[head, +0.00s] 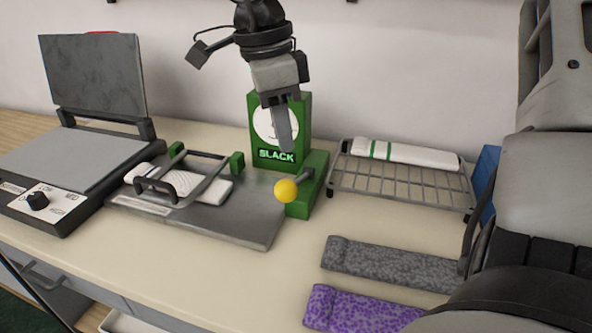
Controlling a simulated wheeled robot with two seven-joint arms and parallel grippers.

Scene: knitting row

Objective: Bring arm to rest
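My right gripper (283,140) hangs fingers-down at the top centre, in front of the green SLACK box (259,128). Its fingers overlap from this side, so whether they are parted is unclear, and I see nothing held in them. Below the fingertips is a yellow ball knob (286,190) on a short lever at the green base (314,170). The gripper appears apart from the knob. My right arm's large links fill the right side of the picture. My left gripper is not in view.
A metal plate (250,219) with a clamp frame (185,185) over white knit stands left of centre. A press (75,160) with its lid raised is at far left. A wire rack (400,184) holds a white roll (405,153). Grey (390,264) and purple (360,310) knit pieces lie in front.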

